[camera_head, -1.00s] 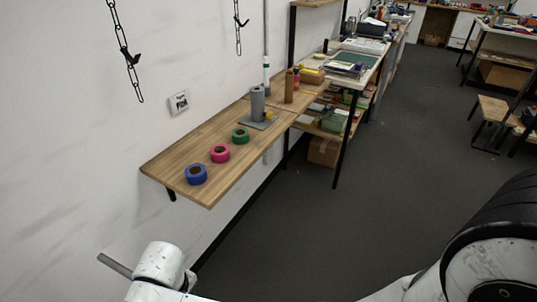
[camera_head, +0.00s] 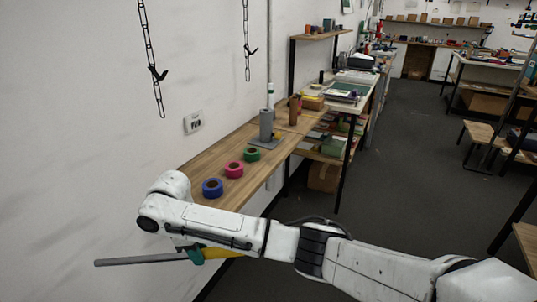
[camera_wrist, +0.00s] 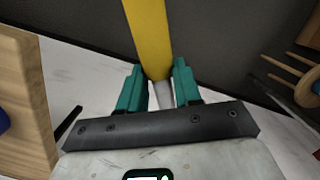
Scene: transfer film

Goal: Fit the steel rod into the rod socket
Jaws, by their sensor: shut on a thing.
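My gripper (camera_head: 196,255) has teal fingers and is shut on the steel rod (camera_head: 140,261), below and in front of the shelf's near end. The grey length of the rod sticks out to the left, nearly level, and a yellow length extends to the right. In the wrist view, the yellow part (camera_wrist: 147,38) rises from between the teal fingers (camera_wrist: 160,88), with a bit of grey below. The likely rod socket, a grey upright cylinder (camera_head: 266,125) on a flat grey base, stands on the wooden shelf. Its opening is not clearly visible. The rod is well apart from it.
Blue (camera_head: 212,188), pink (camera_head: 234,170) and green (camera_head: 252,155) tape rolls line the wooden shelf (camera_head: 205,163) before the cylinder. A brown bottle (camera_head: 294,111) stands behind it. Chains (camera_head: 150,60) hang by the white wall at left. Open floor lies to the right.

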